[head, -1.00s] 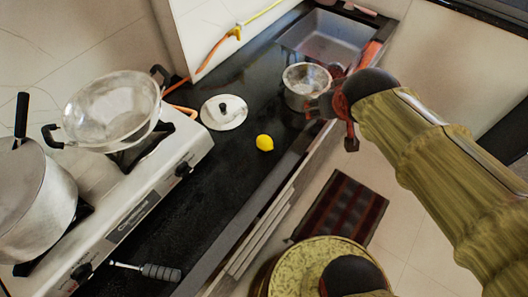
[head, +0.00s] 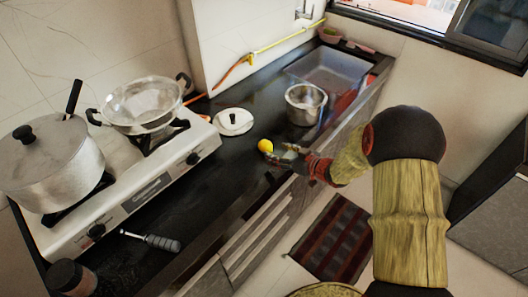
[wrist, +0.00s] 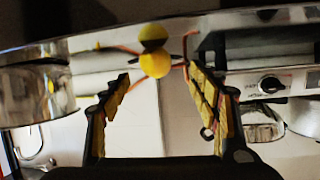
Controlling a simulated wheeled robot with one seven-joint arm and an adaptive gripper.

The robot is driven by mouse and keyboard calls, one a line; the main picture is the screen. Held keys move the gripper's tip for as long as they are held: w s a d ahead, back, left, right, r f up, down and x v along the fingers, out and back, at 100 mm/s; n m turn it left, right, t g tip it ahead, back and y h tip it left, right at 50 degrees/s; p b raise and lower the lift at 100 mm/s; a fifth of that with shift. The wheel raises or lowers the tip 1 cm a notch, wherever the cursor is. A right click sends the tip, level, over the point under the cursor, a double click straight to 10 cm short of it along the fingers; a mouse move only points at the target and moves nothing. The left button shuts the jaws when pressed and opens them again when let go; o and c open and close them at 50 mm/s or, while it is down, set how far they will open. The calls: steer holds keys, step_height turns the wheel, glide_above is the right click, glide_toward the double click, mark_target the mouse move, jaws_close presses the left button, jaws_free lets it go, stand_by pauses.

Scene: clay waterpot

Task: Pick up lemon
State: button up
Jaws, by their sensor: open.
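The yellow lemon (head: 265,146) lies on the black countertop (head: 225,172), near its front edge. My gripper (head: 284,154) is open beside the lemon, just to its right in the head view. In the wrist view the lemon (wrist: 155,64) shows beyond the fingertips, roughly centred between the two spread fingers of my gripper (wrist: 156,80). A dark reflection of the lemon shows on the glossy counter above it there. The fingers are empty; whether one touches the lemon is unclear.
A steel pot (head: 305,106) stands behind my gripper, by the sink (head: 335,70). A lid (head: 233,122) lies behind the lemon. The stove (head: 150,180) with a pot and a pan stands left. A dark-handled tool (head: 160,242) lies in front.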

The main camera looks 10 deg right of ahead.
mark_target(270, 149)
steer(key=b+x, duration=0.1)
steer(key=x, duration=0.1)
steer(key=b+x, duration=0.1)
steer(key=x, duration=0.1)
steer(key=b+x, duration=0.1)
steer(key=x, duration=0.1)
steer(key=shift+w+d+f, duration=0.2)
steer(key=shift+d+f, duration=0.05)
steer(key=shift+f, duration=0.1)
steer(key=shift+w+a, duration=0.25)
steer(key=shift+w, duration=0.15)
steer(key=shift+c, duration=0.4)
steer(key=c, duration=1.1)
steer(key=shift+c, duration=0.6)
